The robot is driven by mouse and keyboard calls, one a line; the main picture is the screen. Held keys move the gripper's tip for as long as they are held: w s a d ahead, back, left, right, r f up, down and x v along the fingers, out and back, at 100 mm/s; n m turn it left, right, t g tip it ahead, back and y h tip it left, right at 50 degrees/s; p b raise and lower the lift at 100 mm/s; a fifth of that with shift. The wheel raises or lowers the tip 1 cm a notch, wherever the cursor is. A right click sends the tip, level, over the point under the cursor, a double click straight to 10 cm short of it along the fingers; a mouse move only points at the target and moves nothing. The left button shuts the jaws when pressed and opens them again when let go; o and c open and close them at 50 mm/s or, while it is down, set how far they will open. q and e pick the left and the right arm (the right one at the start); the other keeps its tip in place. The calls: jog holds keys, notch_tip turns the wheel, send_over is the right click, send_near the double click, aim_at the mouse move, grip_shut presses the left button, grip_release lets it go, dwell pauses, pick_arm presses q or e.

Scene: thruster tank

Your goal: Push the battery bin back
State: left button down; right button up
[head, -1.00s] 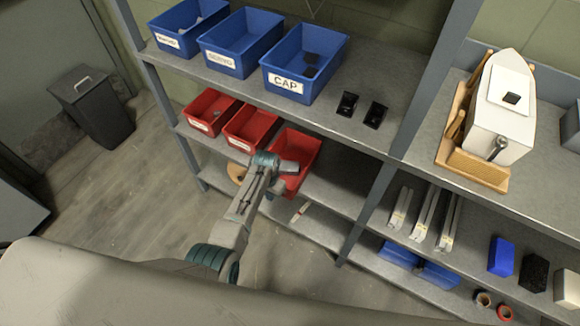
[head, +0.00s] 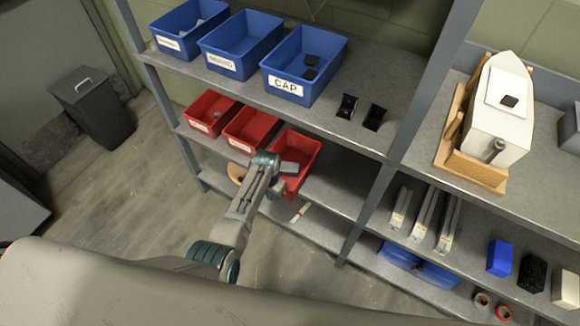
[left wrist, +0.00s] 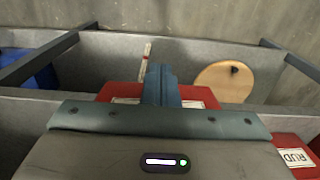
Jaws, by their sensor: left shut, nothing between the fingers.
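Three red bins stand on the middle shelf. The rightmost red bin (head: 306,150), likely the battery bin, juts forward of its neighbours; its label is hidden in the head view. My left gripper (head: 287,168) is at its front, shut and empty. In the left wrist view the closed fingers (left wrist: 160,80) overlap the red bin (left wrist: 200,95) and cover the middle of its pale label. I cannot tell whether they touch it. My right gripper is not in view.
Two other red bins, the middle one (head: 250,128) and the left one (head: 211,112), stand beside it. Blue bins (head: 240,45) stand on the shelf above. A shelf post (head: 368,205) rises to the right.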

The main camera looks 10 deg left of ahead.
aim_at(285, 174)
pick_arm(q)
jog(key=shift+w+d+b, duration=0.35)
jog(key=shift+w+b, duration=0.25)
jog(key=shift+w, duration=0.3)
jog(key=shift+w+d+b, duration=0.3)
jog(key=shift+w+b, duration=0.3)
jog(key=shift+w, duration=0.25)
jog(key=shift+w+d+b, duration=0.25)
jog(key=shift+w+b, duration=0.3)
jog(key=shift+w, duration=0.05)
jog(key=shift+w+d+b, duration=0.2)
jog(key=shift+w+b, duration=0.3)
jog(key=shift+w, duration=0.1)
jog(key=shift+w+d+b, duration=0.25)
jog(key=shift+w+b, duration=0.4)
jog(key=shift+w, duration=0.05)
jog(key=shift+w+d+b, duration=0.2)
jog(key=shift+w+b, duration=0.35)
jog(key=shift+b, duration=0.05)
jog(key=shift+w+d+b, duration=0.2)
jog(key=shift+w+b, duration=0.35)
jog(key=shift+s+p, duration=0.15)
jog(key=shift+p, duration=0.25)
jog(key=shift+s+a+r+p, duration=0.1)
jog(key=shift+s+a+p, duration=0.15)
jog(key=shift+p, duration=0.25)
jog(key=shift+s, duration=0.15)
